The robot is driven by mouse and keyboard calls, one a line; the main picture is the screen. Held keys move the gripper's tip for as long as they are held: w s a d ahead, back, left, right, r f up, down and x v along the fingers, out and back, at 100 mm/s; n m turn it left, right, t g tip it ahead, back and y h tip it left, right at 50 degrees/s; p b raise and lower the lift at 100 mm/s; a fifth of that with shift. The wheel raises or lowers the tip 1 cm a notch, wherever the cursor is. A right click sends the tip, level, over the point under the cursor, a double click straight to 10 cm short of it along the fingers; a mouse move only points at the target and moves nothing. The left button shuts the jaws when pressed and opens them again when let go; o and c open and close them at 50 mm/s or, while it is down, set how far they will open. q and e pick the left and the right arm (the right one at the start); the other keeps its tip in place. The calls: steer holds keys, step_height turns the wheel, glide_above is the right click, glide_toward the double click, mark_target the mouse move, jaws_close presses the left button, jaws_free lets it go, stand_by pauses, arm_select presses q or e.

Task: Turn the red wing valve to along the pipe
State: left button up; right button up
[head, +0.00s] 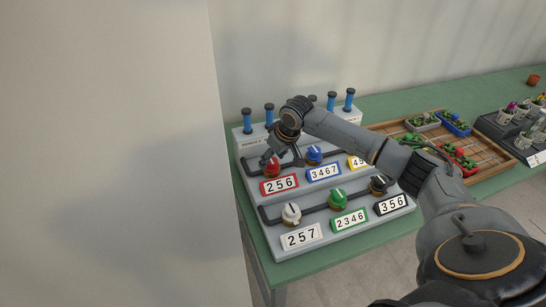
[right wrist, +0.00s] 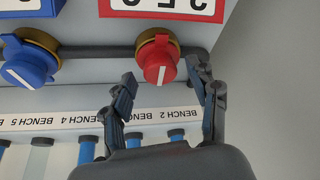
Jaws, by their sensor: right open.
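The red wing valve (head: 271,167) sits on a dark pipe on a grey sloped panel, above a red-framed label 256 (head: 279,185). In the right wrist view the red valve (right wrist: 158,62) shows a white line running roughly across the dark pipe (right wrist: 100,52). My right gripper (head: 281,158) is open at the valve in the head view. In the right wrist view its fingers (right wrist: 165,80) are spread to either side of the red valve, with nothing gripped. I cannot tell whether a finger touches it. My left gripper is not in view.
A blue valve (head: 314,153) stands close to the right of the red one. White (head: 291,212), green (head: 337,199) and black (head: 378,184) valves are on the lower row. A planter tray (head: 487,156) is to the right; a pale wall (head: 110,150) is at left.

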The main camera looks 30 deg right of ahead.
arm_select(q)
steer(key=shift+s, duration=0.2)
arm_select(e)
steer(key=shift+c, duration=1.1)
steer(key=c, duration=0.9)
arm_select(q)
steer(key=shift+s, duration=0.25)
